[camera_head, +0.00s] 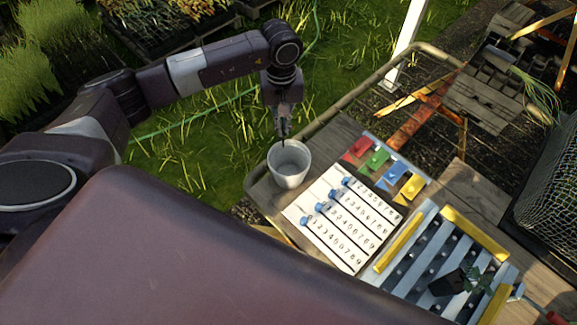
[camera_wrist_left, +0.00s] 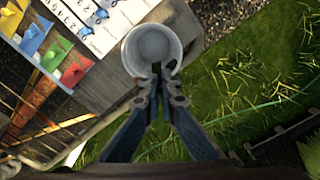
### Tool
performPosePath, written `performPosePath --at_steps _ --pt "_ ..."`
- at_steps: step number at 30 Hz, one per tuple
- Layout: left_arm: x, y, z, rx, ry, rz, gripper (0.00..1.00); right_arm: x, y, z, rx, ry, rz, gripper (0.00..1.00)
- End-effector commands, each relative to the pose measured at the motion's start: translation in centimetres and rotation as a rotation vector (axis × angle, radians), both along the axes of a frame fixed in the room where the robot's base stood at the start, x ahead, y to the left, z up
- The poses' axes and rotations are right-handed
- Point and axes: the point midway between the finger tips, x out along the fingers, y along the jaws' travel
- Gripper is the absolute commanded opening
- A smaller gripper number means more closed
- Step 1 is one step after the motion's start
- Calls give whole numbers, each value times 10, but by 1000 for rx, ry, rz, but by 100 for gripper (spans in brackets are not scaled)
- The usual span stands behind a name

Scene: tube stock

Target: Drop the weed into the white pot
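The white pot (camera_head: 289,163) stands upright at the left corner of the wooden table, and its inside looks empty. It also shows in the left wrist view (camera_wrist_left: 150,45). My left gripper (camera_head: 284,132) points down just above the pot's rim. In the left wrist view its fingertips (camera_wrist_left: 163,72) lie close together over the near side of the pot. No weed can be made out clearly between them; the tips are dark and small. My right gripper is not in view.
A number board (camera_head: 345,217) with blue sliders lies beside the pot, with coloured cards (camera_head: 385,164) behind it. A striped tray (camera_head: 420,268) with yellow bars holds a dark block with a small leafy plant (camera_head: 455,280). A metal rail (camera_head: 345,97) edges the table; grass lies beyond.

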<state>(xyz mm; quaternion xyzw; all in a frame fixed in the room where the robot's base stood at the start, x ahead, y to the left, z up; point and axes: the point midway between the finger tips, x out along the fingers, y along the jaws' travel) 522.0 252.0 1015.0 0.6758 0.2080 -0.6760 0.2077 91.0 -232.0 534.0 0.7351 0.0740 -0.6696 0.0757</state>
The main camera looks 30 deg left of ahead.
Motion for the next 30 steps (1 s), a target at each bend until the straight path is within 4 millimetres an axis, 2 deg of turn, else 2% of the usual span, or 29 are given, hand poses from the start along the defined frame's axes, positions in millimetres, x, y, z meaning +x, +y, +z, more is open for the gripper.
performPosePath --at_steps 1,9,13,20,27,30 --pt "-1 0 -9 0 1 0 0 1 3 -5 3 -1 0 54" --pt "-1 -1 -40 -1 2 -1 0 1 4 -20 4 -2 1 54" --pt "0 -1 -46 0 0 -2 0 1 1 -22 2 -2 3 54" --pt "0 0 -46 -1 -1 -2 0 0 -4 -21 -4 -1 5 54" --pt "0 0 -46 0 0 -2 25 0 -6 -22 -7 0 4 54" --pt "0 0 -46 0 0 -2 25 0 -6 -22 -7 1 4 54"
